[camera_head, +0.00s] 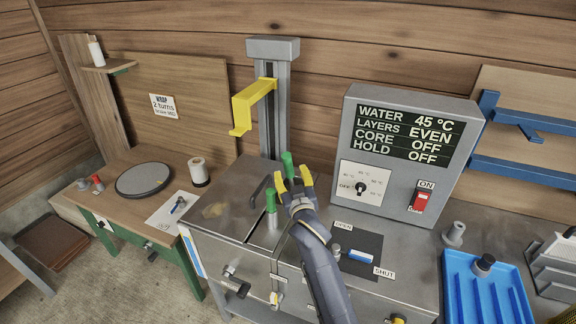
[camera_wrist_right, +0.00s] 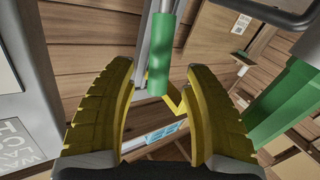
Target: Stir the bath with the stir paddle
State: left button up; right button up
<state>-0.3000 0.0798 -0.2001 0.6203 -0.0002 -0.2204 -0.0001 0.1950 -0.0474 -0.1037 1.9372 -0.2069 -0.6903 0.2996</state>
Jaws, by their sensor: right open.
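Two upright green handles stand at the steel bath (camera_head: 225,195): one at the rear (camera_head: 288,163) and one nearer on the lid (camera_head: 271,200). I cannot tell for certain which is the stir paddle. My right gripper (camera_head: 293,177) has yellow fingers and is open, close beside the rear handle. In the right wrist view a green handle (camera_wrist_right: 161,55) on a grey rod shows between the open fingertips (camera_wrist_right: 160,70), with no clear contact. Another green handle (camera_wrist_right: 288,100) is large at the right there. The bath's inside is hidden. My left gripper is not in view.
A grey column (camera_head: 273,120) with a yellow bracket (camera_head: 250,105) rises behind the bath. A control panel (camera_head: 405,150) reads WATER 45 °C, LAYERS EVEN, CORE OFF, HOLD OFF. A blue-handled lever (camera_head: 360,256) sits between OPEN and SHUT. A blue tray (camera_head: 455,290) stands at the right.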

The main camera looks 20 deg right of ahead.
aim_at(289, 168)
jog(key=shift+w+d, duration=0.15)
jog(key=shift+w, duration=1.3)
jog(key=shift+w+d, duration=0.15)
jog(key=shift+w, duration=1.3)
jog(key=shift+o, duration=0.2)
grip_shut()
